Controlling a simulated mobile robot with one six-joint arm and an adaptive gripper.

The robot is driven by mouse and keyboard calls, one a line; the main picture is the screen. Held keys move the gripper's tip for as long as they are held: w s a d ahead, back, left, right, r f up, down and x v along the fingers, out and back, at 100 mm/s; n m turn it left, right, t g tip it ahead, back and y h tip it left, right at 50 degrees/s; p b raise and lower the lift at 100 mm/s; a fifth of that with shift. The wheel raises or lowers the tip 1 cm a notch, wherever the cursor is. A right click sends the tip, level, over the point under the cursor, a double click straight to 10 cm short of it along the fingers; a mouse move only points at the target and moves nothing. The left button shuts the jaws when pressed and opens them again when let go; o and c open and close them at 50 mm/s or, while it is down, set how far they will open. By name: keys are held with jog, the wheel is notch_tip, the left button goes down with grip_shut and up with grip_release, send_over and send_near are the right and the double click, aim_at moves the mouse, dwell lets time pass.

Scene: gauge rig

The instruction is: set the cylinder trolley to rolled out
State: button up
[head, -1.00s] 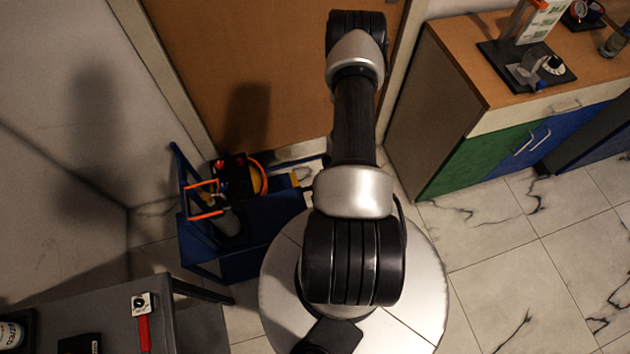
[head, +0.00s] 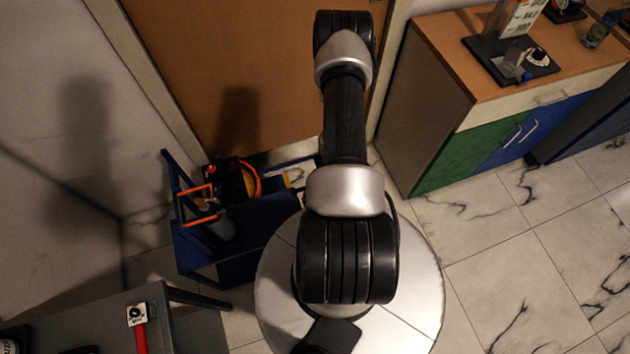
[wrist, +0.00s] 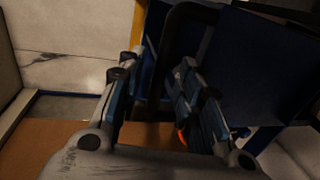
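A blue trolley (head: 222,270) stands on the floor left of my base in the head view, close to the wall and the brown door. It carries a grey cylinder (head: 222,228), an orange frame and a round black-and-yellow item with an orange rim. My arm hides part of its right side. My gripper (wrist: 160,68) shows only in the wrist view, its two fingers spread apart. A black bar (wrist: 175,40) and a dark blue panel (wrist: 262,60) lie beyond the fingers. I cannot tell whether the bar is between the fingers or behind them, or whether anything touches.
A wooden-topped cabinet (head: 440,60) with green and blue fronts stands at the right, with instruments on top. A grey table (head: 85,310) with a red-handled item is at the lower left. The brown door (head: 200,60) is behind. Marble floor (head: 540,260) is clear at the right.

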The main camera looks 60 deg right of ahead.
jog(key=shift+r, duration=0.1)
notch_tip(320, 180, up, 12)
jog(key=s+d, duration=0.1)
jog(key=d, duration=0.1)
jog(key=shift+s+f, duration=0.2)
dwell(0.6)
